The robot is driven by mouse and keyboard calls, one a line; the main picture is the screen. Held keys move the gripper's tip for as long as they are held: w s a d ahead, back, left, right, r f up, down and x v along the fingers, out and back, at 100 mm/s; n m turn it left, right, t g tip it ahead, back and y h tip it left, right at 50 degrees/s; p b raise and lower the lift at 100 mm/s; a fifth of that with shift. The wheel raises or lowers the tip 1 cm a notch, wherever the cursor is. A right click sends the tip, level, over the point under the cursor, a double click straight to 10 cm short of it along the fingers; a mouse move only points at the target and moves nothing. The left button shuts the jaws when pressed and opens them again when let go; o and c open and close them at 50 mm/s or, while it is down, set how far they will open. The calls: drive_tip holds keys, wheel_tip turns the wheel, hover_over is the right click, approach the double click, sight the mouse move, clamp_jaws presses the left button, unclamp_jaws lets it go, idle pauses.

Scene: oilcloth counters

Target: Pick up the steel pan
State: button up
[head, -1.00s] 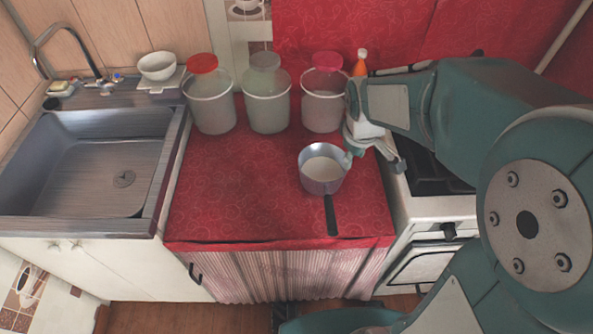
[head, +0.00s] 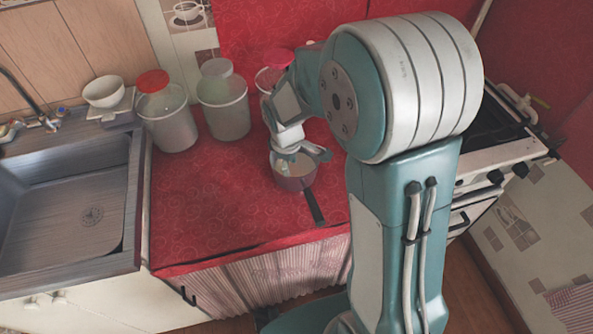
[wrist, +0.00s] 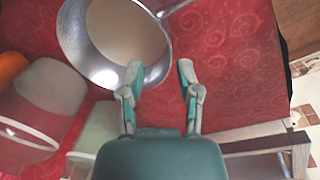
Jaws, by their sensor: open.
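The steel pan (head: 295,183) stands on the red oilcloth counter, with its dark handle (head: 313,208) pointing toward the front edge. Its inside looks pale. In the wrist view the pan (wrist: 72,38) is at the upper left, with its handle leading off the top edge. My gripper (wrist: 160,72) is open and empty. In that view its left finger overlaps the pan's near rim, and its right finger is outside the pan, over the cloth. In the head view my gripper (head: 300,153) is over the pan's far side and hides part of it. Contact cannot be told.
Several lidded jars, including a red-lidded one (head: 168,122) and a grey-lidded one (head: 223,108), stand behind the pan. The sink (head: 65,205) is left, the stove (head: 500,150) right. Red cloth (head: 205,205) left of the pan is clear.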

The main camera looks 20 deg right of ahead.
sight(287, 182)
drive_tip(key=f, duration=0.1)
drive_tip(key=a+f, duration=0.1)
drive_tip(key=f, duration=0.3)
drive_tip(key=shift+w+a+f, duration=0.1)
drive_tip(key=shift+a+f, duration=0.05)
drive_tip(key=shift+a, duration=0.2)
drive_tip(key=shift+w+d+f, duration=0.1)
drive_tip(key=shift+d+f, duration=0.15)
drive_tip(key=shift+f, duration=0.4)
drive_tip(key=shift+d+f, duration=0.25)
drive_tip(key=shift+f, duration=0.35)
drive_tip(key=shift+d+f, duration=0.35)
drive_tip(key=shift+d, duration=0.05)
drive_tip(key=shift+a, duration=0.3)
drive_tip(key=c, duration=0.6)
drive_tip(key=shift+w+a, duration=0.1)
drive_tip(key=shift+a, duration=0.05)
clamp_jaws()
